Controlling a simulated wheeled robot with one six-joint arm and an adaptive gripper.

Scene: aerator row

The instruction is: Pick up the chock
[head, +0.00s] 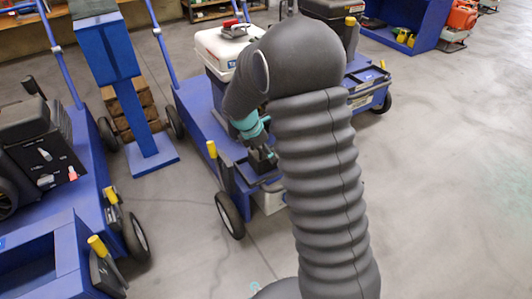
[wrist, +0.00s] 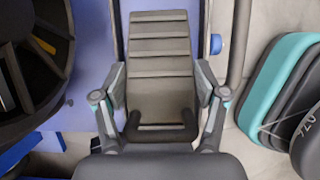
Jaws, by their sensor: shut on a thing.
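The chock (wrist: 160,62) is a dark grey ribbed block with a raised bar handle at its near end, filling the middle of the wrist view. My gripper (wrist: 160,92) has one finger on each side of it and is shut on it. In the head view my gripper (head: 262,152) is small and partly hidden behind my dark ribbed arm, low over the front of a blue aerator (head: 200,108). The chock is hard to make out there. Whether it still touches what lies under it cannot be told.
A blue machine with a black engine (head: 45,155) stands at the left, beside a blue post on a flat base (head: 150,160). A black wheel (head: 230,214) is just below my gripper. A white tank (head: 226,48) sits on the aerator. Open floor lies at the right.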

